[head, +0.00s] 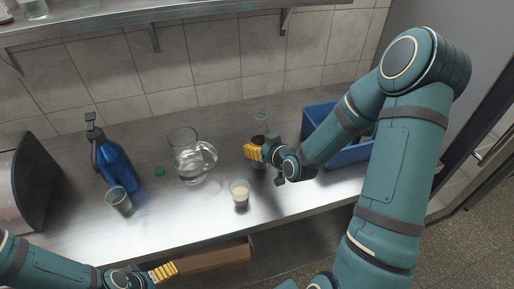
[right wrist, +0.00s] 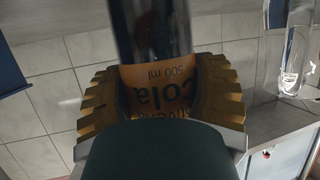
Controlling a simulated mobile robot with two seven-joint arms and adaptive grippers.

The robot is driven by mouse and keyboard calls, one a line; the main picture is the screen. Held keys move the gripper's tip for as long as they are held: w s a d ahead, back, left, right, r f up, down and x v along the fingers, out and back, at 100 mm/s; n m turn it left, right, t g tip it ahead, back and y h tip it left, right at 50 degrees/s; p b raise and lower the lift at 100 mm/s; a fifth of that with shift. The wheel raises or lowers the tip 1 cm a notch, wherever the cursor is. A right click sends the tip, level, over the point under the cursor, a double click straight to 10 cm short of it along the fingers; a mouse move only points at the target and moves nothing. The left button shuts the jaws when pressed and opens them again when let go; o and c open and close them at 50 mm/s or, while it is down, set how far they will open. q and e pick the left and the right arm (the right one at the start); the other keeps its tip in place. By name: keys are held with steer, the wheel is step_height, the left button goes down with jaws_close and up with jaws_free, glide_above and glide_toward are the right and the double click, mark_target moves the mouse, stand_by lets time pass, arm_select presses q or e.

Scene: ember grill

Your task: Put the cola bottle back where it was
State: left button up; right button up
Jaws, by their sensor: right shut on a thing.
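The cola bottle (right wrist: 160,85) shows close up in the right wrist view, with an orange label reading cola and 500 ml upside down. My right gripper (right wrist: 165,105) is shut on it, with a yellow finger on each side of the label. In the head view my right gripper (head: 256,152) is over the back part of the steel counter, left of the blue crate. The bottle's dark part (head: 258,140) shows just behind the fingers. Whether its base touches the counter is hidden. My left gripper (head: 163,272) is low at the front edge, and its finger gap is unclear.
On the counter (head: 160,215) stand a glass jug (head: 194,163), a glass with beige contents (head: 240,193), an empty glass (head: 118,199) and a blue bottle (head: 115,165). A green cap (head: 159,171) lies near the jug. A blue crate (head: 345,153) stands right. A shelf (head: 110,20) overhangs the back.

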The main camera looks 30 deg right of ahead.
steer(key=shift+w+f, duration=0.2)
steer(key=shift+f, duration=0.65)
steer(key=shift+w+f, duration=0.1)
steer(key=shift+w, duration=0.05)
steer(key=shift+s+r, duration=0.25)
steer(key=shift+s, duration=0.1)
steer(key=shift+w+f+b, duration=0.1)
steer(key=shift+f+b, duration=0.05)
steer(key=shift+b, duration=0.15)
steer(key=o, duration=1.3)
arm_select(q)
steer(key=shift+w+f, duration=0.3)
steer(key=shift+f, duration=0.3)
arm_select(e)
steer(key=shift+o, duration=0.2)
